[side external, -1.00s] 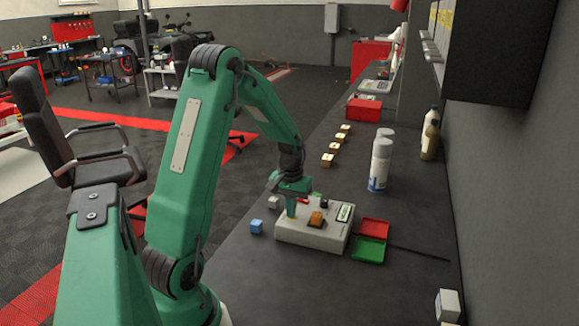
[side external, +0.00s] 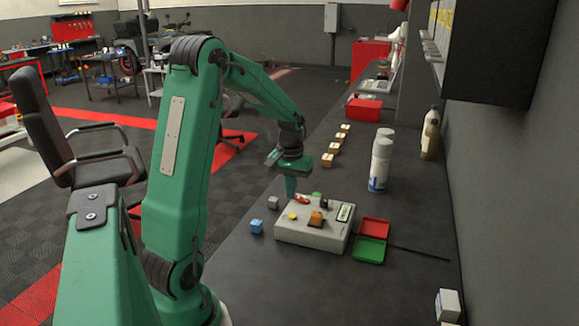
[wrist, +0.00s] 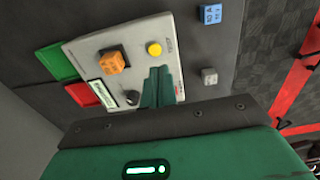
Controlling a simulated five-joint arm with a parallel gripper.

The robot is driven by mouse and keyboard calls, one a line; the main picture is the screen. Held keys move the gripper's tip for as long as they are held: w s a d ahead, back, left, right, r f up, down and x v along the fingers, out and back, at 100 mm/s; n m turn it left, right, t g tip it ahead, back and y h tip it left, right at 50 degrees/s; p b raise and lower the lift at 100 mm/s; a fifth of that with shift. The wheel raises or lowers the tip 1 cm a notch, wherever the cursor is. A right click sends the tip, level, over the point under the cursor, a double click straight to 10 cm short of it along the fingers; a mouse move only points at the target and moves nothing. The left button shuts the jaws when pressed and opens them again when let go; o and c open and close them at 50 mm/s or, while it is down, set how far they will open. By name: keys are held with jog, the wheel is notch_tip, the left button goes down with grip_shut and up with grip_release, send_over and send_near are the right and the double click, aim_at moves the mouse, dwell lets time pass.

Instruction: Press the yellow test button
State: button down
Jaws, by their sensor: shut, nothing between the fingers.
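The yellow test button (side external: 292,216) sits on top of a pale grey tester box (side external: 290,235), near its left side. It shows uncovered in the wrist view (wrist: 154,48). My gripper (side external: 291,198) is shut and empty, pointing down. It is above the far left part of the box, beyond the button in the side view. In the wrist view my closed green fingers (wrist: 161,70) end just below the button in the picture, apart from it.
An orange-brown block (side external: 316,219) sits on the box beside the button. A red tray (side external: 374,228) and a green tray (side external: 369,250) lie to the right. A blue cube (side external: 256,226) and a grey cube (side external: 272,202) stand to the left. Spray cans (side external: 380,165) stand farther back.

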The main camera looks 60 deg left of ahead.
notch_tip(320, 180, up, 8)
jog(key=shift+f, duration=0.2)
dwell(0.5)
jog(key=s+d+r+m+t, duration=0.25)
jog(key=d+r+m, duration=0.2)
jog(key=d, duration=0.85)
jog(key=s+d+m+t, duration=0.3)
jog(key=s+d, duration=0.5)
jog(key=d, duration=0.3)
jog(key=shift+s+d+r+m, duration=0.2)
jog(key=shift+s+r+m, duration=0.2)
jog(key=shift+m, duration=0.35)
